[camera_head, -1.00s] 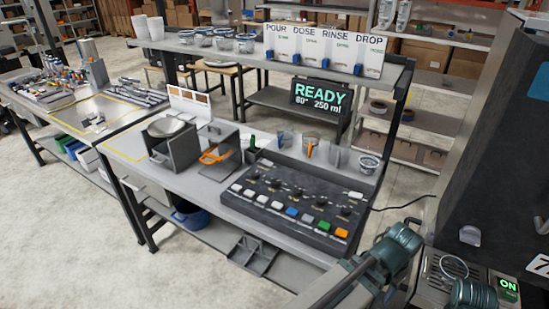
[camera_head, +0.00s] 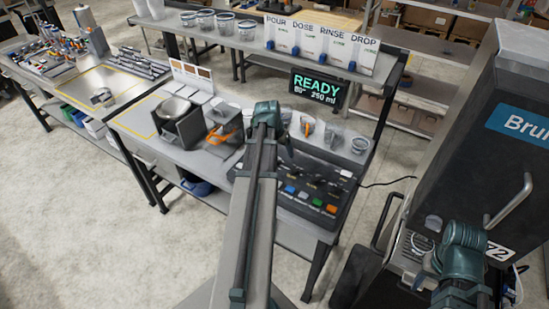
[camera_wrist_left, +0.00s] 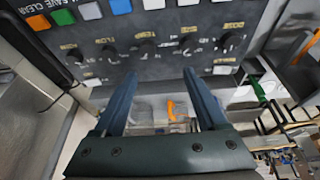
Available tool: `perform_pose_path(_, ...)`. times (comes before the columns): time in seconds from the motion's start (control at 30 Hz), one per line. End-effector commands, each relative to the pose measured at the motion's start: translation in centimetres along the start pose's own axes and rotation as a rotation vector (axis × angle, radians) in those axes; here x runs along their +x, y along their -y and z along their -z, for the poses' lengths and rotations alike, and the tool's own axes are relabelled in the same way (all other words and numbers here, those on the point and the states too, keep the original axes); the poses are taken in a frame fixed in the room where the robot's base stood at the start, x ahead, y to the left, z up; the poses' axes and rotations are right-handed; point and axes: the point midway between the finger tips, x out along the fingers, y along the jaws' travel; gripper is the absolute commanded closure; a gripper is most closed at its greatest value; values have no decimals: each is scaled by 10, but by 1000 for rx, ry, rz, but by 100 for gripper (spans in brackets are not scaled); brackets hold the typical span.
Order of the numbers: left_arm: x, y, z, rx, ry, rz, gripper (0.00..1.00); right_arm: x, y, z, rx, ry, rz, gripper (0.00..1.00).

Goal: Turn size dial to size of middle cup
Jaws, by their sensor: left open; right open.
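The dark control panel (camera_head: 300,185) stands on the bench with black dials and coloured buttons. The left wrist view shows a row of black dials, including one dial (camera_wrist_left: 147,46) just beyond my fingertips and another (camera_wrist_left: 187,46) near the right fingertip. Their labels are too small to read surely, so I cannot tell which is the size dial. My left gripper (camera_wrist_left: 160,73) is open and empty over the panel; in the head view its arm hides part of the panel. Clear cups (camera_head: 306,127) stand behind the panel, partly hidden. My right gripper (camera_head: 460,255) is at the lower right, fingers unclear.
A scale (camera_head: 176,120) and orange-handled item (camera_head: 222,135) stand left of the panel. A large dark machine (camera_head: 460,130) stands at right.

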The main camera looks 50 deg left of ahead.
Motion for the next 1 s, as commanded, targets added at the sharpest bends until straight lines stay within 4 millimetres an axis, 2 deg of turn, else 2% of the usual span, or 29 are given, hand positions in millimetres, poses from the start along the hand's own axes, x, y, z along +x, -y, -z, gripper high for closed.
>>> perform_pose_path(0.03, -2, 22, -1, -15, -13, 10, 26, 0, 0, 0, 0, 0, 0, 50)
perform_pose_path(0.1, -4, 40, -4, -22, -26, 20, 26, 0, 0, 0, 0, 0, 0, 50)
perform_pose_path(0.23, -7, 57, -6, -27, -39, 31, 26, 0, 0, 0, 0, 0, 0, 50)
perform_pose_path(0.47, -6, 58, -7, -27, -41, 32, 26, 2, 0, 0, 0, 0, 0, 50)
perform_pose_path(0.63, 4, 59, -7, -27, -41, 31, 26, 10, 1, 1, -2, 0, 0, 50)
perform_pose_path(0.77, 17, 59, -7, -27, -40, 31, 26, 23, 2, 1, -4, 0, -1, 50)
perform_pose_path(1.0, 52, 60, -6, -27, -40, 31, 26, 55, 5, 3, -11, 0, -2, 50)
